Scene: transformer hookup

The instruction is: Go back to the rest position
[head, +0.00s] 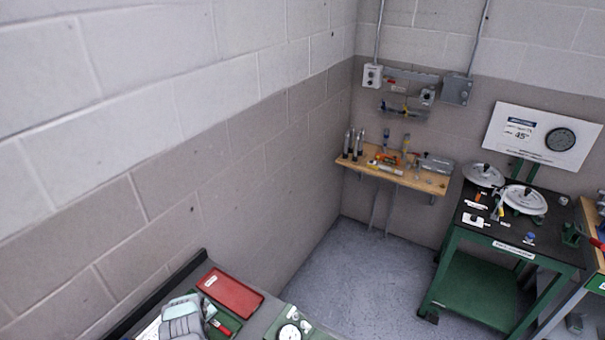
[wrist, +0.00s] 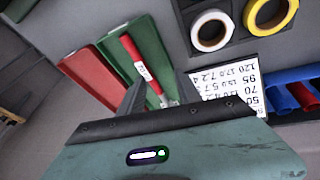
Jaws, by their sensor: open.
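My gripper (wrist: 159,80) shows in the wrist view with its two dark fingers apart, pointing at the bench. A tool with a red handle (wrist: 135,55) and a white label lies in a green tray (wrist: 152,40), seen between and beyond the fingers. I cannot tell how high the fingers are above it. The gap between the fingers looks empty. In the head view, a grey shape at the bottom left covers part of the green tray; I cannot tell for sure whether it is my gripper. The red-handled tool (head: 220,327) shows beside it.
A red tray (head: 230,291) lies beside the green tray. The wrist view shows white tape (wrist: 209,31), yellow tape (wrist: 270,14), a number chart (wrist: 226,79) and blue and red items. A wooden shelf (head: 395,172) and a green-framed table (head: 480,285) stand farther off, with clear floor (head: 350,275) between.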

